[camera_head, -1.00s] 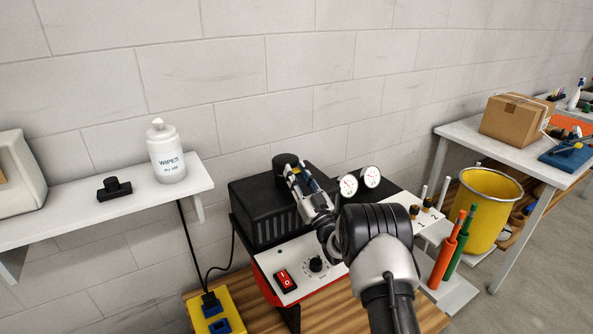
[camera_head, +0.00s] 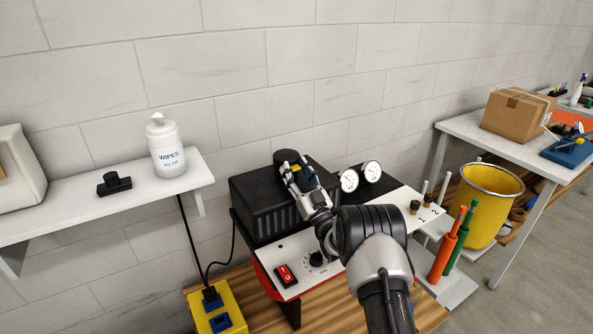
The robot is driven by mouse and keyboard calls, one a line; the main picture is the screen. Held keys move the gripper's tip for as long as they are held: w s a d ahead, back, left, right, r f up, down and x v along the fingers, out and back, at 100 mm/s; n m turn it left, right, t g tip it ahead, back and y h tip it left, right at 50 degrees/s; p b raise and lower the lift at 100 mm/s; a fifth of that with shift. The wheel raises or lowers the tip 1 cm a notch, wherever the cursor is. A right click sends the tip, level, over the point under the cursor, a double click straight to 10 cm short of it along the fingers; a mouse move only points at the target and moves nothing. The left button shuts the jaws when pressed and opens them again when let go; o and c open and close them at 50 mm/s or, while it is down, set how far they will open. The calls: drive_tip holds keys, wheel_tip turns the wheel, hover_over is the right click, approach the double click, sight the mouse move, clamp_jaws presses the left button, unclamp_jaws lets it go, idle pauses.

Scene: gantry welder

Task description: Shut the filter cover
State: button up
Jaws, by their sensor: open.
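The welder (camera_head: 312,268) has a white control panel with a red switch. A black vented housing (camera_head: 262,205) stands behind the panel. A round black cap (camera_head: 287,158) shows at the top back of the housing, partly behind my fingers. I cannot tell which part is the filter cover, or whether it is open or shut. My gripper (camera_head: 294,165) is open and empty over the right part of the housing, close in front of the cap. Whether it touches anything is unclear. My arm hides part of the panel and housing.
Two gauges (camera_head: 349,180) stand just right of my gripper. Orange and green cylinders (camera_head: 449,245) and a yellow bucket (camera_head: 490,212) are at the right. A shelf (camera_head: 66,209) with a wipes bottle (camera_head: 166,147) is at the left. A wall is behind.

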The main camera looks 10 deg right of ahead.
drive_tip(key=v, duration=0.7)
drive_tip(key=shift+s+f, duration=0.2)
idle(0.4)
